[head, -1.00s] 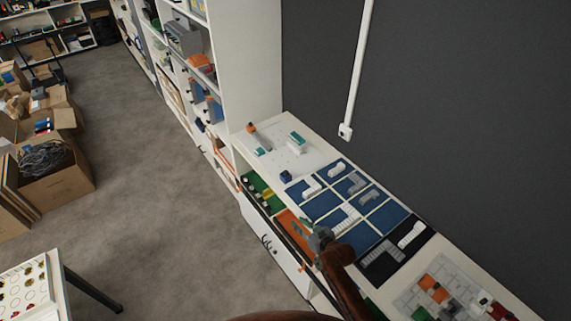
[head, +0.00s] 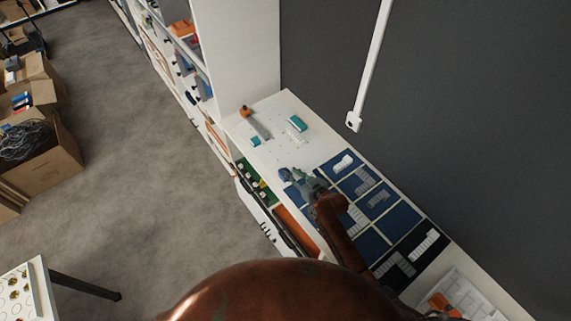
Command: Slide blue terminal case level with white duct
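The small dark blue case (head: 284,173) sits on the white worktop, left of the blue panels. My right gripper (head: 289,177) is at it, its fingers close around or against it, partly hiding it. I cannot tell whether the fingers grip it. I cannot tell for certain which piece is the white duct. A white strip (head: 372,60) runs down the dark wall, and a white block (head: 343,163) lies on the blue panel nearest the wall. My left gripper is not in view.
The white worktop (head: 272,162) has bare room beyond the case. Blue panels (head: 405,214) with grey and white parts fill the near side. A tall white shelf side (head: 240,50) rises behind.

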